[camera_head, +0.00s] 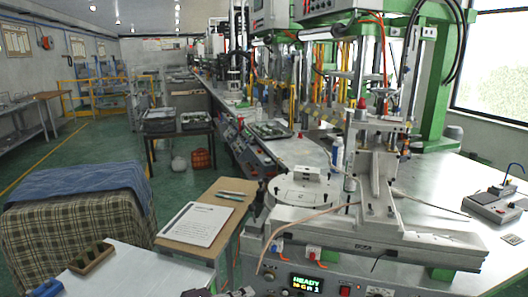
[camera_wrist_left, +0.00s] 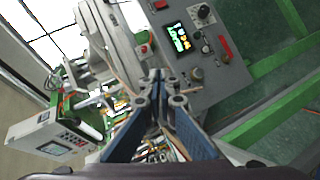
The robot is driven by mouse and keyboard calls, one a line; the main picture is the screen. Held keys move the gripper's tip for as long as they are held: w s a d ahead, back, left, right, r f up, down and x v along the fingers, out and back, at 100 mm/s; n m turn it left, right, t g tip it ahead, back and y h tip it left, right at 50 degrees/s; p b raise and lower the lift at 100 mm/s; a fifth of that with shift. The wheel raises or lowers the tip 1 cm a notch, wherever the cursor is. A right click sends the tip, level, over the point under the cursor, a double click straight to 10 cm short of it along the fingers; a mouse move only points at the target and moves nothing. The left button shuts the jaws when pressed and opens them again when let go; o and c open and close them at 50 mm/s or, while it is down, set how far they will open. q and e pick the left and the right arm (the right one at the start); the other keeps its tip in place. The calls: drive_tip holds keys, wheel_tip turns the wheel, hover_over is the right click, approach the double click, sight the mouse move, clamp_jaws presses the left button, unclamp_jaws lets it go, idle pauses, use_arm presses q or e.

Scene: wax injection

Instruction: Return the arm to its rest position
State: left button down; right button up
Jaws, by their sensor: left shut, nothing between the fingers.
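My left gripper (camera_head: 238,292) barely shows at the bottom edge of the head view, in front of the wax injection machine (camera_head: 345,235); most of it is cut off. In the left wrist view my left gripper (camera_wrist_left: 157,76) has its two fingers together with nothing between them. It points toward the machine's front panel (camera_wrist_left: 205,75), which carries a lit display (camera_wrist_left: 180,37), and is apart from it as far as I can tell. The display (camera_head: 307,284) also shows in the head view. My right gripper is in neither view.
A clipboard with white paper (camera_head: 198,223) and a pen lie on a wooden-topped stand left of the machine. A blue and plaid cloth covers a box (camera_head: 75,205). Green floor lies open behind.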

use_arm(q)
drive_tip(key=s+a+f+m+g+y, duration=0.2)
drive_tip(key=s+f, duration=0.4)
drive_tip(key=s, duration=0.2)
drive_tip(key=s+a+f+m+g+y, duration=0.1)
drive_tip(key=s+f+m+y, duration=0.15)
drive_tip(key=s+f, duration=0.4)
drive_tip(key=s+a+f+m+g+y, duration=0.1)
drive_tip(key=s+a+m+g+y, duration=0.15)
drive_tip(key=s+a, duration=0.5)
drive_tip(key=s+a+m+g+y, duration=0.1)
drive_tip(key=s+a+y, duration=0.25)
drive_tip(key=s, duration=0.75)
wheel_tip(320, 180, down, 28)
drive_tip(key=s+a, duration=0.1)
drive_tip(key=s, duration=0.2)
drive_tip(key=s+a+f+g, duration=0.2)
drive_tip(key=s+a+f, duration=0.1)
drive_tip(key=s+f, duration=1.2)
drive_tip(key=shift+s+a, duration=0.15)
drive_tip(key=shift+s, duration=0.55)
